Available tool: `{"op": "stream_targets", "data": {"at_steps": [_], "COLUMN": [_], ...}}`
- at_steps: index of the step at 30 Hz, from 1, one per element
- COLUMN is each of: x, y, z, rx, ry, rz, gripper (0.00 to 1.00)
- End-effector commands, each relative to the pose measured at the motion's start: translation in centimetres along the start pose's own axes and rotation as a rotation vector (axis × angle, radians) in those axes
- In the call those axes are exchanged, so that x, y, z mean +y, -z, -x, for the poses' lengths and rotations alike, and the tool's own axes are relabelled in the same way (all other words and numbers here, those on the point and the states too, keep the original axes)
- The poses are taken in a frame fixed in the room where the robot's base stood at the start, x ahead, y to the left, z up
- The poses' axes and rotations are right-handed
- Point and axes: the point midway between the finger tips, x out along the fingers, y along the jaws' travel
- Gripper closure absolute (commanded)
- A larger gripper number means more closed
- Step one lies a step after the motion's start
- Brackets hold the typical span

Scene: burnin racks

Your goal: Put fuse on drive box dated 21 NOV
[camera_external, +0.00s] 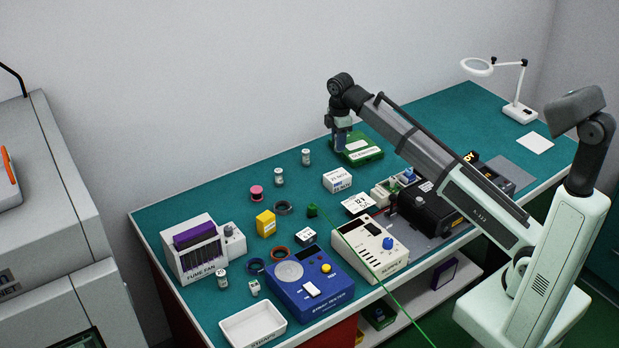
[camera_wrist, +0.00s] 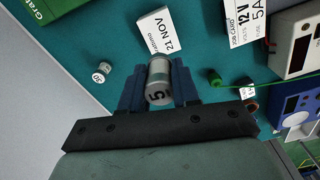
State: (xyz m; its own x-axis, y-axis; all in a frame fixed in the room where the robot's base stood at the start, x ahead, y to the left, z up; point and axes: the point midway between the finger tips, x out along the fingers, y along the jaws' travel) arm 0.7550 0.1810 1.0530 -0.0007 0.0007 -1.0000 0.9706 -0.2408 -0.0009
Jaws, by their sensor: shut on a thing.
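My gripper (camera_wrist: 159,88) is shut on a silver fuse (camera_wrist: 158,72) whose end is marked 5. The white drive box (camera_wrist: 160,32), printed 21 NOV, lies just beyond the fuse in the wrist view; the fuse overlaps its near edge in the picture, and I cannot tell the height gap. In the external view my gripper (camera_external: 342,150) is beside the green box, up and behind the small white box (camera_external: 337,180). The held fuse is not clear there.
A green box (camera_external: 362,148) lies behind. Other fuses (camera_external: 305,157) (camera_external: 278,177) stand to the left. The job card (camera_wrist: 245,22) reads 12 V, 5A. A cream supply unit (camera_external: 370,248), a black unit (camera_external: 425,210) and a blue tester (camera_external: 308,285) stand nearer the front.

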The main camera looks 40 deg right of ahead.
Motion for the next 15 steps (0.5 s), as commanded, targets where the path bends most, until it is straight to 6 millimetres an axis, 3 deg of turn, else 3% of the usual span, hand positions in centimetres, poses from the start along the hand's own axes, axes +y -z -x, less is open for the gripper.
{"op": "stream_targets", "data": {"at_steps": [8, 15], "x": [-0.1, -0.2], "y": [0.0, -0.1], "z": [-0.8, -4.4], "rx": [-0.001, -0.001], "ry": [0.002, 0.003], "rz": [0.087, 0.087], "gripper": [1.0, 1.0]}}
